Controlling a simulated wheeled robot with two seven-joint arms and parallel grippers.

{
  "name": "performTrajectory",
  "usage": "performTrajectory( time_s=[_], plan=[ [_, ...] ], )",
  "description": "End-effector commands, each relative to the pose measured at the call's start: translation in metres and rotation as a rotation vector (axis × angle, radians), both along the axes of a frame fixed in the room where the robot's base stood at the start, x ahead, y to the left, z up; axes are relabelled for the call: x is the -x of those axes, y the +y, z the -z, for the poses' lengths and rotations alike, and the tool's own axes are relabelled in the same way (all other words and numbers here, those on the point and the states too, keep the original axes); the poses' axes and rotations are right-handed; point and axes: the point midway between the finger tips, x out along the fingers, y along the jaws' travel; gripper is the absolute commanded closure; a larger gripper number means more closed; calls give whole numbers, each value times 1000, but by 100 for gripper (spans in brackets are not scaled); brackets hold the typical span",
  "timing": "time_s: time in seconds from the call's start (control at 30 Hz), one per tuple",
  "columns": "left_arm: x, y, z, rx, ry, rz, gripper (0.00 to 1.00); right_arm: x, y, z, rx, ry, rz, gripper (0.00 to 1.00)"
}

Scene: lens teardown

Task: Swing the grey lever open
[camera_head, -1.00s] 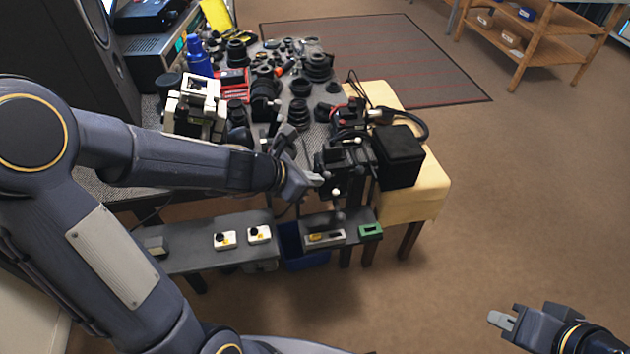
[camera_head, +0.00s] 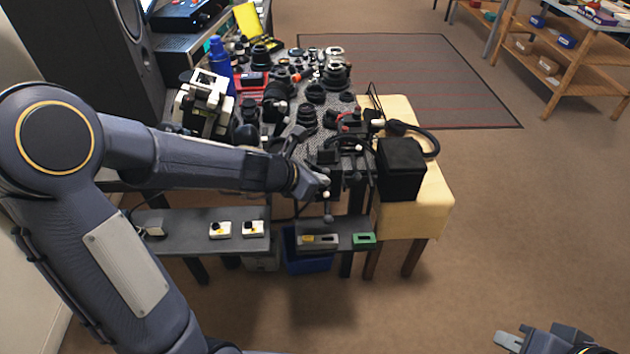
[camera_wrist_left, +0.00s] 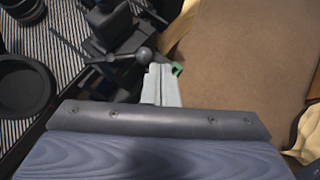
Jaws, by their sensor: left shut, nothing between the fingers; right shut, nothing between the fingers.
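A black clamp-like device (camera_head: 350,160) stands at the front edge of the cluttered table. A grey rod with a round grey ball end (camera_head: 328,217) hangs at its front, and I take it to be the grey lever. In the left wrist view a grey ball-ended lever (camera_wrist_left: 143,55) points toward my fingers. My left gripper (camera_head: 322,183) is shut and empty, close beside the device. In the left wrist view its pale fingertips (camera_wrist_left: 160,75) are right beside the ball; I cannot tell whether they touch. My right gripper (camera_head: 508,341) is shut and empty, low at the right, far from the device.
A black box (camera_head: 401,169) stands on the yellow table part (camera_head: 432,205) right of the device. Lens parts crowd the table behind. A low grey shelf (camera_head: 190,222) in front holds white switch boxes (camera_head: 220,230) and a green part (camera_head: 364,240). Floor at right is clear.

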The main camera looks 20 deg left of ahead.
Motion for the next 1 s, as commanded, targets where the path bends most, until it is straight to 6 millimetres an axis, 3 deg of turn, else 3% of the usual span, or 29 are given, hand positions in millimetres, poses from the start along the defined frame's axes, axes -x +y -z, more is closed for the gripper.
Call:
performTrajectory(
  time_s=[0.43,1.0],
  plan=[
    [-4,-4,0,0,0,-1,100,0,0,0,0,0,0,100],
    [-9,10,0,-1,0,-1,100,0,0,-5,0,0,0,100]
  ],
)
